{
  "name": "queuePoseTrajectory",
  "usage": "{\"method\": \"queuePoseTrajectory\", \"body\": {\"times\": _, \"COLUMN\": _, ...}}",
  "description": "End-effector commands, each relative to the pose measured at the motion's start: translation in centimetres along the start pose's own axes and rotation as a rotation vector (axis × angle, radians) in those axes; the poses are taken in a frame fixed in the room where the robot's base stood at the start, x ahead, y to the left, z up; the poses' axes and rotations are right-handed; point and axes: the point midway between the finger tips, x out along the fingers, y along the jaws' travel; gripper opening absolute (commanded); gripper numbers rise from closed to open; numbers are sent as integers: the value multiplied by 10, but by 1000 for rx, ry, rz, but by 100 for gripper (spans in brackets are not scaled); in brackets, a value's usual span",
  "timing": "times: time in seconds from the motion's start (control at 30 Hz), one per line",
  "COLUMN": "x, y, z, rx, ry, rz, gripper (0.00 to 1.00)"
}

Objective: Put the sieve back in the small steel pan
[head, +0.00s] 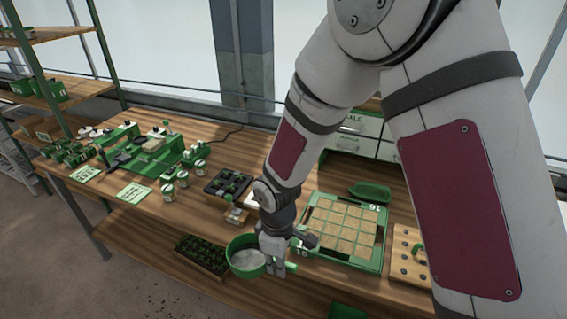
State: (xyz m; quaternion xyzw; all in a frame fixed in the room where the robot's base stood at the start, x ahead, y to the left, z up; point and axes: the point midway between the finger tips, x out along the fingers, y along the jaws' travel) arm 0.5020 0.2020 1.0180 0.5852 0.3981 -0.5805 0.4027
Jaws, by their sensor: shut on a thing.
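The sieve (240,241) has a round green rim, a pale grey inside and a short green handle. My gripper (273,262) is shut on the sieve at its handle side and holds it by the front edge of the bench. The sieve looks roughly level, with its open side up; its height over the bench is hard to tell. The handle's end sticks out to the right of the fingers. I cannot make out the small steel pan; my arm covers part of the bench behind the gripper.
Right of my gripper is a green tray (384,232) with filled square cells. A wooden board with holes (404,262) lies further right. Small jars (168,191) and a dark cell tray (219,190) stand left. A seedling tray (187,245) is on the lower shelf.

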Motion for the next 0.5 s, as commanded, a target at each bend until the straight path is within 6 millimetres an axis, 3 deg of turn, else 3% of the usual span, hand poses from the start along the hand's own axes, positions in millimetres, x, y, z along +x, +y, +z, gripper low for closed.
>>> {"method": "queuePoseTrajectory", "body": {"times": 0.03, "x": 4, "y": 35, "z": 2, "rx": 115, "ry": 3, "rz": 3, "gripper": 0}}
{"method": "queuePoseTrajectory", "body": {"times": 0.2, "x": 6, "y": 124, "z": 24, "rx": 484, "ry": -1, "rz": 3, "gripper": 0}}
{"method": "queuePoseTrajectory", "body": {"times": 0.4, "x": 5, "y": 212, "z": 65, "rx": 881, "ry": -6, "rz": 2, "gripper": 0}}
{"method": "queuePoseTrajectory", "body": {"times": 0.5, "x": 4, "y": 242, "z": 84, "rx": 1026, "ry": -8, "rz": 3, "gripper": 0}}
